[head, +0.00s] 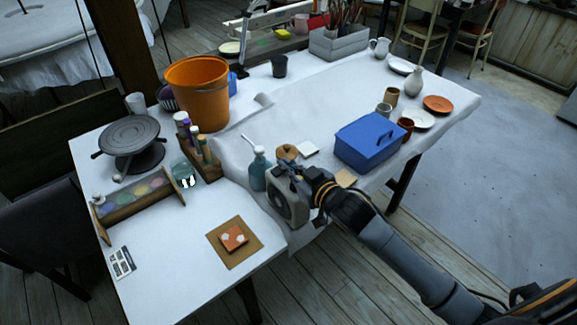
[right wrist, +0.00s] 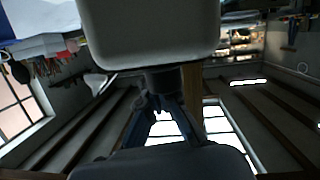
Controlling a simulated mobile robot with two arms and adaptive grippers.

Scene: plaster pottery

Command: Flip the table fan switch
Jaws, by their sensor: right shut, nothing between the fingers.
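The table fan (head: 284,208) is a pale, boxy unit standing near the front edge of the white-covered table. My right gripper (head: 287,172) is at the upper part of the fan and hides some of it. The right wrist view shows a smooth pale rounded body (right wrist: 150,35), likely the fan, close in front of the right gripper (right wrist: 163,80). Its fingers are shut together with nothing between them. I cannot tell whether the fingertips touch the fan. The switch cannot be made out in either view. My left gripper is not in view.
A teal bottle (head: 258,170) stands close to the left of the fan. A blue toolbox (head: 369,142) is to its right. An orange bucket (head: 200,92) and a dark turntable (head: 129,135) stand farther left. An orange tile on a brown board (head: 250,256) lies in front.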

